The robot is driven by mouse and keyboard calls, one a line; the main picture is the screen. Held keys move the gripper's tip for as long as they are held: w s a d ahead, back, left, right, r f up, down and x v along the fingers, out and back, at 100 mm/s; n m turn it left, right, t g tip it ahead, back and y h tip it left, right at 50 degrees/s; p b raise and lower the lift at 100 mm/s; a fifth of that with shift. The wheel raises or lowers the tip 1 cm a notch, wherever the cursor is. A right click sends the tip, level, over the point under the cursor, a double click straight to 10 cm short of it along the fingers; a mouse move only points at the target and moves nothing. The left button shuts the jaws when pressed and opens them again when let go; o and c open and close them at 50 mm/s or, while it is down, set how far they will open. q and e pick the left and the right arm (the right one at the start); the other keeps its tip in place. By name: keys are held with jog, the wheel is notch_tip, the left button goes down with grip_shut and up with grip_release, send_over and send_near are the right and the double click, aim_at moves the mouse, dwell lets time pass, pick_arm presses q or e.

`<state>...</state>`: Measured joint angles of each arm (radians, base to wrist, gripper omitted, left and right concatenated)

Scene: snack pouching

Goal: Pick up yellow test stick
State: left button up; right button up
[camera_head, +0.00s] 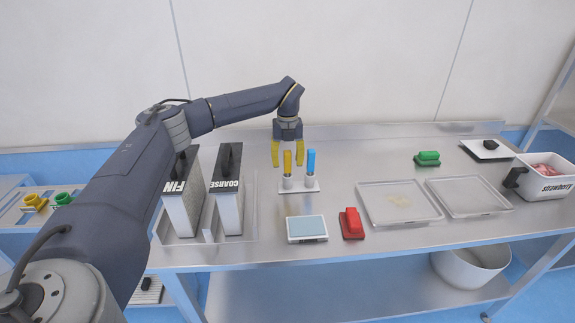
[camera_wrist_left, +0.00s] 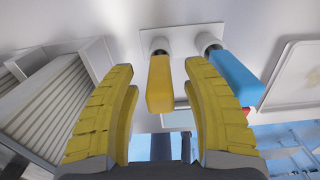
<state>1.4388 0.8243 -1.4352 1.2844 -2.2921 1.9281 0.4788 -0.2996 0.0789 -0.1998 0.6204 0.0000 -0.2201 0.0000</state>
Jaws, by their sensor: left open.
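The yellow test stick (camera_head: 287,162) stands upright in a white holder (camera_head: 312,190) on the steel table, left of a blue test stick (camera_head: 311,161). My left gripper (camera_head: 287,153) has yellow fingers and is at the yellow stick in the head view. In the left wrist view, my left gripper (camera_wrist_left: 160,110) is open, with the yellow stick (camera_wrist_left: 160,82) showing between its fingers, nearer the right one. The blue stick (camera_wrist_left: 236,78) lies outside the right finger, close to it. I cannot tell whether a finger touches either stick. My right gripper does not show.
Bins marked FIN (camera_head: 183,205) and COARSE (camera_head: 229,205) stand at left. A scale (camera_head: 306,229) and a red-handled tool (camera_head: 352,223) are in front of the holder. Clear trays (camera_head: 400,218), a green-handled tool (camera_head: 428,158) and a white container (camera_head: 548,186) are at right.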

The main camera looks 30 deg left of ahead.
pick_arm(q)
jog(key=shift+f, duration=0.55)
jog(key=c, duration=1.1)
